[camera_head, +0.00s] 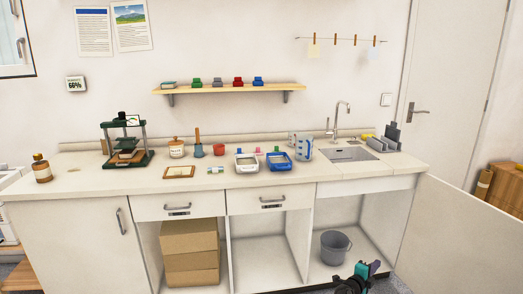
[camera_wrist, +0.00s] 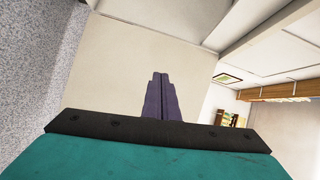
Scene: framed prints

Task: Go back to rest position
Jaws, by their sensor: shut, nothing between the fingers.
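My gripper (camera_head: 374,267) shows at the bottom of the head view, low in front of the open sink cabinet. In the wrist view its dark purple fingers (camera_wrist: 160,97) are together with nothing between them. Ahead of the fingers in the wrist view is a plain pale panel (camera_wrist: 115,60); I cannot tell exactly which surface it is. Most of my arm is out of view.
A grey bucket (camera_head: 334,246) stands inside the cabinet, left of my gripper. An open white door (camera_head: 455,235) stands to the right. The worktop (camera_head: 90,180) above holds a press (camera_head: 127,143), trays and a sink (camera_head: 350,154). Cardboard boxes (camera_head: 190,245) fill the left compartment.

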